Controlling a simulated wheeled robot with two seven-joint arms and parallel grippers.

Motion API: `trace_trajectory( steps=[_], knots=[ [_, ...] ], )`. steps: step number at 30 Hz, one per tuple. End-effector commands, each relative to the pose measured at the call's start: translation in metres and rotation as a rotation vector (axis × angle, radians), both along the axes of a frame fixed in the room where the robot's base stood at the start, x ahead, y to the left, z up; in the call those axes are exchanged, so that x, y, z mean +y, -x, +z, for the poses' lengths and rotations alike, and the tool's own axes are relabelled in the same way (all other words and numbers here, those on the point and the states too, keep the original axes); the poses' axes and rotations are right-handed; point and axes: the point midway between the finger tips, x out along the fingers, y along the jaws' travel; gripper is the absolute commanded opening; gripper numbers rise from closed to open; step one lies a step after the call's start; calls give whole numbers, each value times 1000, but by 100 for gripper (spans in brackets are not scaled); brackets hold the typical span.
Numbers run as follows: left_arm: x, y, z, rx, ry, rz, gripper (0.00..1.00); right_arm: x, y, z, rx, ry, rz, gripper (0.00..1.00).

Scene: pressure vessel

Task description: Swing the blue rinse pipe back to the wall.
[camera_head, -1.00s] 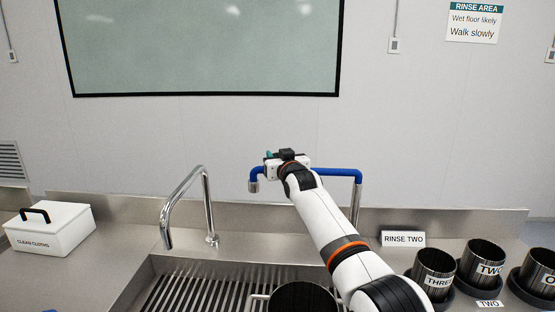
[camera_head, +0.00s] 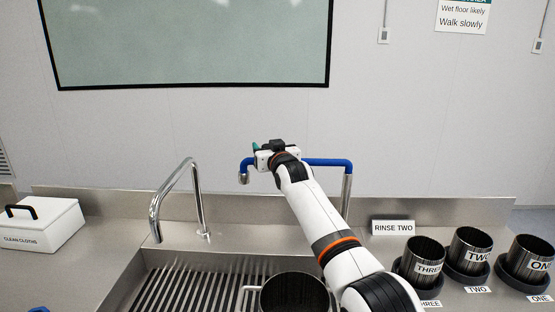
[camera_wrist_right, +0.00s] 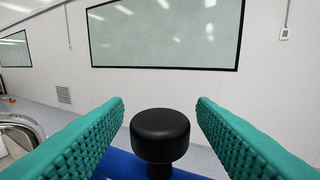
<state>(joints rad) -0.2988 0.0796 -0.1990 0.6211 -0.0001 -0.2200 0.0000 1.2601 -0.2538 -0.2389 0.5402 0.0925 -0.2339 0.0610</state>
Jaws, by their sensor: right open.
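The blue rinse pipe (camera_head: 325,162) runs level from its upright steel post at the right to a down-turned spout at the left, over the back of the sink. My right gripper (camera_head: 257,149) is at the pipe's left part and hides some of it. In the right wrist view, its two teal finger pads stand apart on either side of a black round knob (camera_wrist_right: 160,135). A gap shows between the knob and each pad. The blue pipe (camera_wrist_right: 120,165) shows below the knob. My left gripper is not in view.
A steel tap (camera_head: 197,200) stands left of the pipe. A dark pot (camera_head: 294,290) is in the slatted sink (camera_head: 180,285). A white cloths box (camera_head: 40,228) is at the left.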

Motion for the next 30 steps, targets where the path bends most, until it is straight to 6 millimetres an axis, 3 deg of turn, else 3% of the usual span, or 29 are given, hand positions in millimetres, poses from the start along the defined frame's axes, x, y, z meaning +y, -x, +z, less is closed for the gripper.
trace_trajectory(
  steps=[11, 30],
  knots=[
    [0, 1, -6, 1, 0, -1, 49, -11, 29, -2, -3, -2, -3, 52],
    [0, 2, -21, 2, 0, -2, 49, -35, 100, -1, -2, -1, -2, 52]
  ],
)
